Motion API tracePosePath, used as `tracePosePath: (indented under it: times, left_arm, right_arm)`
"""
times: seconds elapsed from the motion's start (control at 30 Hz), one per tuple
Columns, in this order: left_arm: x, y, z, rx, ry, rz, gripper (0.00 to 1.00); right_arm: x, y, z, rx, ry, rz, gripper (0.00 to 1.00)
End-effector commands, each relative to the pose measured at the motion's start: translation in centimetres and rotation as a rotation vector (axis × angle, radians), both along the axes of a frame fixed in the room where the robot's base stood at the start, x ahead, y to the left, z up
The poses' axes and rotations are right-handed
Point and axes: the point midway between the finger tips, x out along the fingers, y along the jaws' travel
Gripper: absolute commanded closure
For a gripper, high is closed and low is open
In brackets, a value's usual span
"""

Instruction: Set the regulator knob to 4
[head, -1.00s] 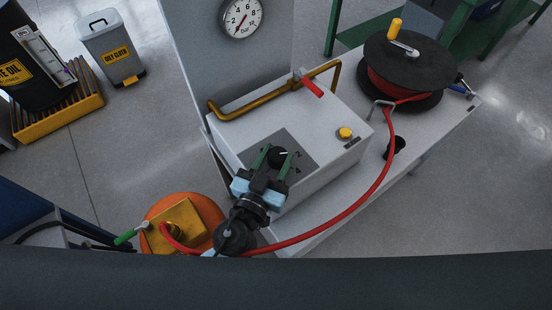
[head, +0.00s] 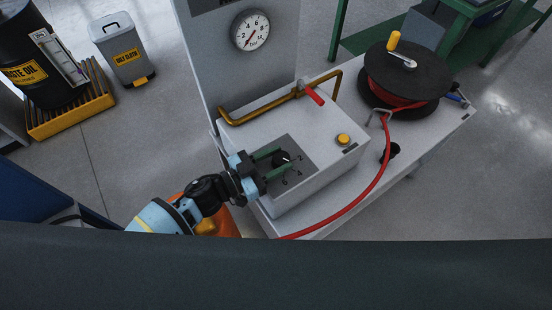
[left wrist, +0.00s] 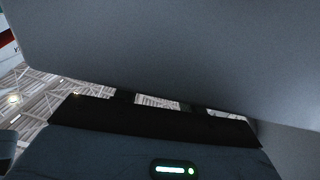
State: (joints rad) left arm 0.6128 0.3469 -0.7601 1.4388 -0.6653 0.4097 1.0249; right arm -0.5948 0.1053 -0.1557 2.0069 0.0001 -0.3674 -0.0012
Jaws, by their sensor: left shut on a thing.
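The black regulator knob (head: 281,158) sits on a dark grey dial plate (head: 294,146) on top of a light grey box (head: 321,165). My left gripper (head: 280,161) comes in from the left, and its green fingers are shut on the knob, one on each side. A short white mark on the knob points right. Small numerals stand around the knob, too small to read surely. A round white gauge (head: 250,31) is on the upright panel behind; its dark needle points down and left. In the left wrist view a plain grey surface hides the knob. My right gripper is out of view.
A brass pipe (head: 246,114) with a red lever (head: 315,94) runs along the box's back. A yellow button (head: 343,139) is at its right. A red hose (head: 379,180) curves from the black reel (head: 409,73). An orange object (head: 222,221) stands below my arm.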

Motion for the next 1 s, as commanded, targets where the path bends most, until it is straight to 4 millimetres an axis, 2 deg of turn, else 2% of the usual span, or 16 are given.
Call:
tracePosePath:
  times: [0.5, 0.53, 0.67, 1.0]
  left_arm:
    - [0.05, 0.07, -0.12, 0.002, 0.002, -0.016, 0.82]
    - [0.05, 0.07, -0.12, 0.002, 0.002, -0.016, 0.56]
    - [0.04, 0.05, -0.11, 0.001, 0.002, -0.016, 0.39]
    - [-0.12, 0.27, -0.10, 0.001, 0.002, -0.017, 0.38]
  right_arm:
    - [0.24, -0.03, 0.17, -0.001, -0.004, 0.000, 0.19]
    - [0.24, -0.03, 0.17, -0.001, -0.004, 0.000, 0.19]
    - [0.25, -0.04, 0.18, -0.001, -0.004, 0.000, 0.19]
    - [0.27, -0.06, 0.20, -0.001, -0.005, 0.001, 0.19]
